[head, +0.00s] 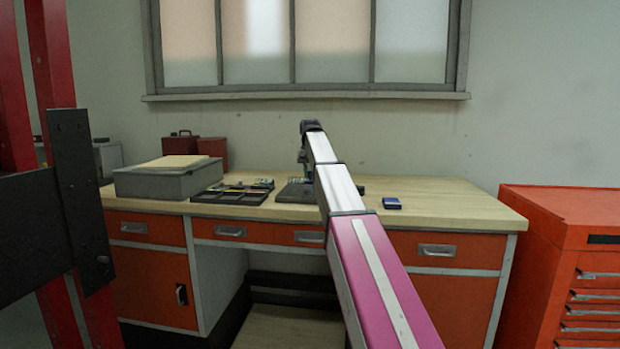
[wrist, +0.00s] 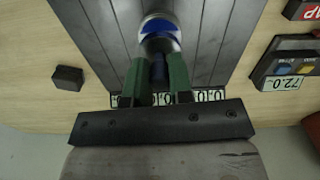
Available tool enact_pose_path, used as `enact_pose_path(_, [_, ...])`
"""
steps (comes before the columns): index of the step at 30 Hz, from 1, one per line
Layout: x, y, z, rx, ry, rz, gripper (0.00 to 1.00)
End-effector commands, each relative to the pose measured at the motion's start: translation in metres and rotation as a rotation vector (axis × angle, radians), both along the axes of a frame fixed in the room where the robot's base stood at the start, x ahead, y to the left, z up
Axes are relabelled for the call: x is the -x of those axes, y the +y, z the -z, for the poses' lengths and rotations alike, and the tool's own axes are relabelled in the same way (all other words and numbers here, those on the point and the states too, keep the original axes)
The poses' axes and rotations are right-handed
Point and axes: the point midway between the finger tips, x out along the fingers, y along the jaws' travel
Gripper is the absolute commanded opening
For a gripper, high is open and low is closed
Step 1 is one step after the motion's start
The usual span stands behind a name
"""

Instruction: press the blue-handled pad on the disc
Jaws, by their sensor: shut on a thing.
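In the wrist view, the green fingers of my gripper (wrist: 158,82) are closed around a dark blue handle (wrist: 159,68). Just beyond the fingertips is a round silver disc (wrist: 157,24) with a bright blue area, over a grey grooved plate (wrist: 100,40). The pad's face is hidden, so I cannot tell whether it touches the disc. In the head view, my arm reaches over the workbench, and the gripper end is small and mostly hidden behind the arm, above a dark grey base (head: 292,193).
In the wrist view, a dark block (wrist: 68,78) lies left and a meter reading 72.0 (wrist: 286,66) lies right. A red cabinet (head: 570,240) stands right.

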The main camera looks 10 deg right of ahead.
Motion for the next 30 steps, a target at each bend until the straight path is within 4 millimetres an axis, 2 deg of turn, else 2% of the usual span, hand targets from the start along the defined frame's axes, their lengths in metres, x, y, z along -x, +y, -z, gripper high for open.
enact_pose_path(19, [0.000, 0.000, -0.045, 0.000, -0.001, 0.000, 0.02])
enact_pose_path(30, [0.001, 0.000, -0.048, 0.000, 0.001, 0.001, 0.02])
